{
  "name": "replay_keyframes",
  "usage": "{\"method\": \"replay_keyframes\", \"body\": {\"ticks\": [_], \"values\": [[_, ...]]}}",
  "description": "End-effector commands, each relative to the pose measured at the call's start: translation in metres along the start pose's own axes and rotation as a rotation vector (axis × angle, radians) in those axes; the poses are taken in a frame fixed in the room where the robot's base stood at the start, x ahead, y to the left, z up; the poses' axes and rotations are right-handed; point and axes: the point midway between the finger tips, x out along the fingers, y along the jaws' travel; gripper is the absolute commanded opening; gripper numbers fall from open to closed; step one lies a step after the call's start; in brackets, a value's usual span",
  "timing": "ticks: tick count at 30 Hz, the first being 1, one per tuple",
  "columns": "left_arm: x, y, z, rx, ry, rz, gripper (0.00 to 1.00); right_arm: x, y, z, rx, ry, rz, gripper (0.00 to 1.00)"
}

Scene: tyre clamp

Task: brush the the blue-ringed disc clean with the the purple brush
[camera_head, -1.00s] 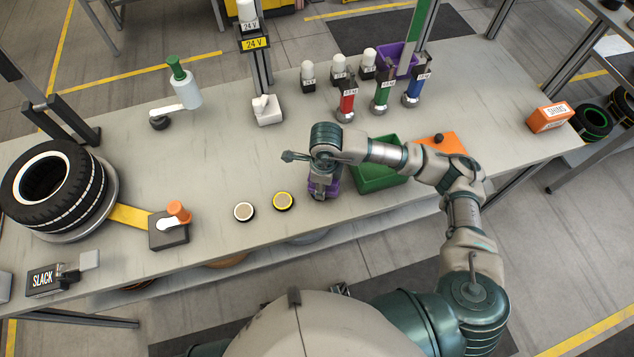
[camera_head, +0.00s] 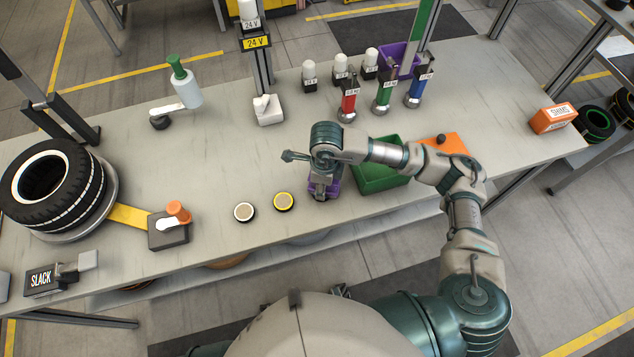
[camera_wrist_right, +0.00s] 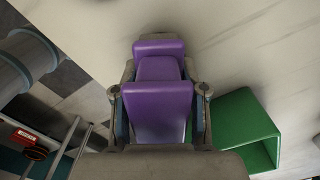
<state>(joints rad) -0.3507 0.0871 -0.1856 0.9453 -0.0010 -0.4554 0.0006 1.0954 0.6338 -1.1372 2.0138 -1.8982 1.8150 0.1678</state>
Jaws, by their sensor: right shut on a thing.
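My right gripper (camera_head: 321,186) is shut on the purple brush (camera_wrist_right: 158,108), near the front edge of the bench. In the right wrist view the purple block sits between its two fingers. In the head view only a little purple shows under the gripper. A disc with a yellow ring (camera_head: 284,201) and a disc with a pale face and dark rim (camera_head: 244,212) lie just left of the gripper. I see no blue-ringed disc; one under the brush or gripper would be hidden. My left gripper is not in view.
A green bin (camera_head: 378,178) stands just right of the gripper, with an orange plate (camera_head: 444,144) beyond it. A tyre (camera_head: 52,188) lies at the left, near a box with an orange knob (camera_head: 178,211). Coloured upright tools (camera_head: 348,105) stand at the back. The bench middle is clear.

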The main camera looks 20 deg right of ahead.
Motion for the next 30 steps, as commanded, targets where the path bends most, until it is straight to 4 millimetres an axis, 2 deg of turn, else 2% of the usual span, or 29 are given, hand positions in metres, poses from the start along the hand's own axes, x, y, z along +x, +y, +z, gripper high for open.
{"method": "replay_keyframes", "body": {"ticks": [5,19,23,30], "values": [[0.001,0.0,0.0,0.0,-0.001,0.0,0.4,0.001,0.0,-0.002,0.0,0.003,0.001,0.15],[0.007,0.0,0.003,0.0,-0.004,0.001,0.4,0.002,0.0,0.022,0.0,0.003,0.0,0.15],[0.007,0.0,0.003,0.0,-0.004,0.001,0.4,0.001,0.0,0.019,-0.001,0.002,0.0,0.15],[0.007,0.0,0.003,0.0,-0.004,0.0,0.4,0.001,0.0,0.003,0.001,0.003,0.0,0.15]]}}
